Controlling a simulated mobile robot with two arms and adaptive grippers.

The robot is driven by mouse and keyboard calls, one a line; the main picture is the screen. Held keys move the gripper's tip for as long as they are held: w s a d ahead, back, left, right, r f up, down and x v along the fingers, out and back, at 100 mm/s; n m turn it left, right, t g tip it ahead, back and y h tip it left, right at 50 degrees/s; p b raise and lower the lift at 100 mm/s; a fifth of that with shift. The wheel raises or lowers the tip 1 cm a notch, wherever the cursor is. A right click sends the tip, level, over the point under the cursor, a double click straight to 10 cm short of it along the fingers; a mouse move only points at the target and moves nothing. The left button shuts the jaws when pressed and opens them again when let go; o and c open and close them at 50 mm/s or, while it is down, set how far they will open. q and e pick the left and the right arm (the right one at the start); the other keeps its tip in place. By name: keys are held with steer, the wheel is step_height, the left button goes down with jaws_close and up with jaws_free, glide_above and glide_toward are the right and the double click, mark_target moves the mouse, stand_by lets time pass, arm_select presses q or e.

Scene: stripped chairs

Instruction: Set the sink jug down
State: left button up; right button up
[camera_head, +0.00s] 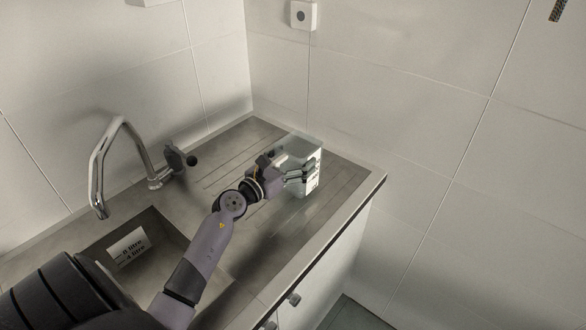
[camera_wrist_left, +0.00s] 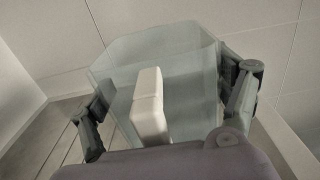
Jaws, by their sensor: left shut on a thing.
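The sink jug (camera_head: 303,150) is a clear, boxy container with dark markings on its side, over the ribbed drainboard right of the sink. It looks upright. I cannot tell whether its base touches the drainboard. My left gripper (camera_head: 298,176) is shut on the jug. In the left wrist view the jug (camera_wrist_left: 185,60) stands between the two fingers of the left gripper (camera_wrist_left: 168,90), with a white handle (camera_wrist_left: 148,108) facing the camera. The jug's far lower part is hidden. My right gripper is not in view.
Tiled walls close the back and right. The counter's front edge (camera_head: 325,235) is near. The drainboard (camera_head: 225,165) has bare room behind my wrist.

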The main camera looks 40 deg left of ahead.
arm_select(q)
steer(key=shift+f+b, duration=0.3)
steer(key=shift+f, duration=0.85)
steer(key=shift+f, duration=0.1)
steer(key=o, duration=1.2)
steer(key=shift+c, duration=0.2)
steer(key=shift+s, duration=0.15)
steer(key=s+a+b, duration=0.1)
steer(key=s+b, duration=0.2)
steer(key=s, duration=0.8)
steer(key=shift+s, duration=0.35)
